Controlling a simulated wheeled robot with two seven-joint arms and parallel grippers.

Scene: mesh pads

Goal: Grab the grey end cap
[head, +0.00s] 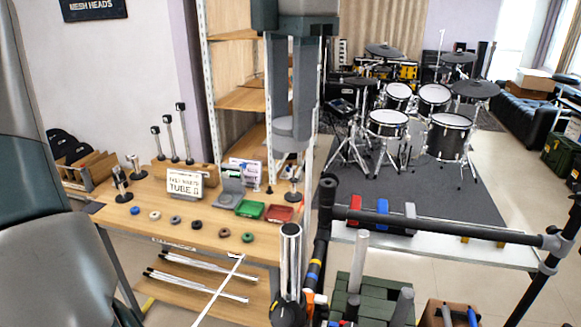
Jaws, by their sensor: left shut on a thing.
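My left gripper (287,130) hangs down from the top of the view, its two long grey fingers pointing downward. It is shut on a grey rounded piece (284,126), which looks like the grey end cap, held between the fingers in front of the shelf. The fingers partly cover the piece. Below and to the left, a row of small round caps lies on the wooden bench (140,233). One of them is a greyish cap (175,220), apart from the gripper. My right gripper is not in view.
The bench also holds a "TUBE" sign (185,184), a green tray (250,209), a red tray (279,214) and several upright stands. A black rail (430,226) and a chrome tube (290,255) stand at the front. A drum kit (405,115) is behind.

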